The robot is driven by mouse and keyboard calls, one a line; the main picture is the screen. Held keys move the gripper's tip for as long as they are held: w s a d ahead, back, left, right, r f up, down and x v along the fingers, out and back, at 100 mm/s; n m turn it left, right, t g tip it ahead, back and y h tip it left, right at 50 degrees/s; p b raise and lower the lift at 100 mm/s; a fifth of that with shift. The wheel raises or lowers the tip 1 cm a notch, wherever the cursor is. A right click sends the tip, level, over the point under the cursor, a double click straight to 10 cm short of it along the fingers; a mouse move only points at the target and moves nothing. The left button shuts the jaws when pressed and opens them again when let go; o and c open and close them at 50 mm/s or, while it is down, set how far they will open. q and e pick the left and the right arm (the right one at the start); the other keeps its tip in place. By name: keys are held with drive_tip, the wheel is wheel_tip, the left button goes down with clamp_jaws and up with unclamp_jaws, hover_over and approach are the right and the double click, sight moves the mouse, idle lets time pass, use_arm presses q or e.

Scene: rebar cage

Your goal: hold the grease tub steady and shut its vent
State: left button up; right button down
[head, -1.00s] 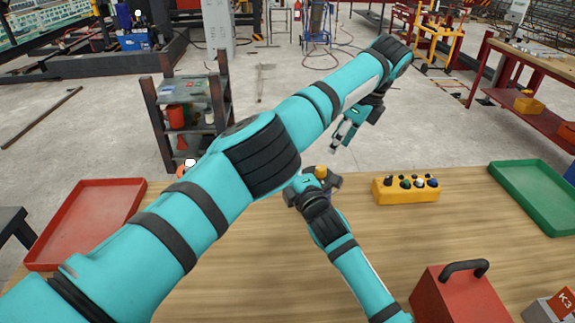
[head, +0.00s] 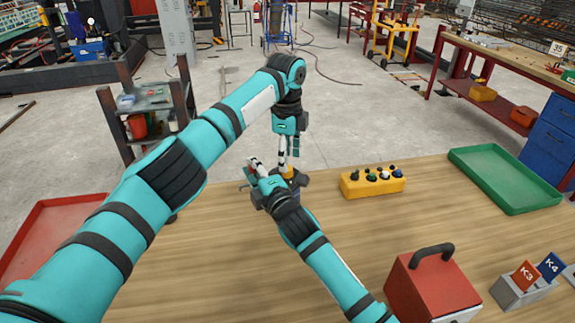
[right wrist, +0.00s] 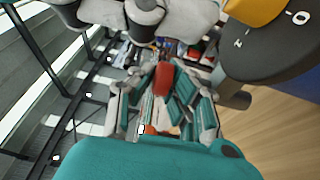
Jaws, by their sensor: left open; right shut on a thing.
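The grease tub (head: 302,180) stands near the table's far edge, with a dark lid and a yellow knob (head: 288,171) on top. Much of it is hidden by my right gripper (head: 258,168), which is shut on the tub at its left side. In the right wrist view the dark lid (right wrist: 272,62) bears the marks I and O beside the yellow knob (right wrist: 252,8). There my right gripper (right wrist: 161,88) has a red piece between its fingers; I cannot tell what it belongs to. My left gripper (head: 288,158) is open, pointing down just above the knob; contact is unclear.
A yellow button box (head: 372,184) stands right of the tub, with a green tray (head: 505,180) beyond it. A red case (head: 430,285) and a K3/K4 card holder (head: 522,288) are at front right. A red tray (head: 40,235) lies left. The middle table is clear.

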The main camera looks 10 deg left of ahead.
sight(288, 172)
use_arm(q)
drive_tip(key=shift+f, duration=1.65)
drive_tip(key=shift+w, duration=0.1)
clamp_jaws()
